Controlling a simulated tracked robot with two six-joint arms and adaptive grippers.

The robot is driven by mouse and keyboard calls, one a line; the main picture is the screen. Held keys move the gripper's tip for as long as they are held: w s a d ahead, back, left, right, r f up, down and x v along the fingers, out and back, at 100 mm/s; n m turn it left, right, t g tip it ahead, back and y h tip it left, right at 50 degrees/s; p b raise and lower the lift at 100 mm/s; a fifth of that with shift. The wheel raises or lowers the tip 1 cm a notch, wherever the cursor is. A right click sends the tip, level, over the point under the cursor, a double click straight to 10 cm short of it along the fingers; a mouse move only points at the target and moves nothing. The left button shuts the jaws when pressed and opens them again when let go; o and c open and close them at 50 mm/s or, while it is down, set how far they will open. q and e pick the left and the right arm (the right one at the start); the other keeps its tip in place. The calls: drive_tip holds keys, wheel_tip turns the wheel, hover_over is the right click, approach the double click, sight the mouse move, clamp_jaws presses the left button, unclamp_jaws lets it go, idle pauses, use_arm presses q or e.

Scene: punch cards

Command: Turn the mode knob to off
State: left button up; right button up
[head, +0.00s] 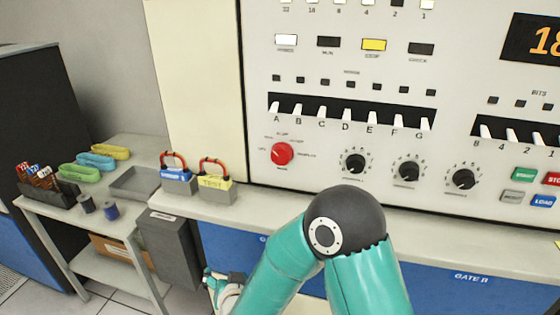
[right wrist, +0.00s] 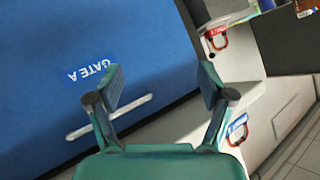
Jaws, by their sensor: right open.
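The mode knob (head: 282,154) is a round red knob at the lower left of the pale control panel (head: 258,120) in the head view. Its light mark seems to point to the left; the labels around it are too small to read surely. My right gripper (right wrist: 162,76) is open and empty in the right wrist view, its two fingers spread in front of the blue front marked GATE A. In the head view it is partly hidden at the bottom, low and left of my teal elbow, well below the knob. The knob is not in the wrist view. My left gripper is not in view.
Several black knobs (head: 355,163) sit right of the red knob, below a row of white switches (head: 347,115). A side table (head: 130,145) with colored bands is at left.

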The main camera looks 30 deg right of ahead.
drive_tip(key=d+r+m+t+h, duration=0.25)
drive_tip(key=r+m+h, duration=0.3)
drive_tip(key=r, duration=1.05)
drive_tip(key=m+g+h, duration=0.3)
drive_tip(key=m+h, duration=0.3)
approach(280, 158)
drive_tip(key=shift+t, duration=0.25)
drive_tip(key=p+x, duration=0.3)
drive_tip(key=x, duration=0.5)
drive_tip(key=shift+d, duration=0.2)
drive_tip(key=shift+n+x, duration=0.25)
drive_tip(key=shift+x, duration=0.6)
drive_tip(key=shift+f, duration=0.15)
drive_tip(key=c, duration=1)
drive_tip(key=shift+d, duration=0.15)
drive_tip(key=shift+c, duration=0.9)
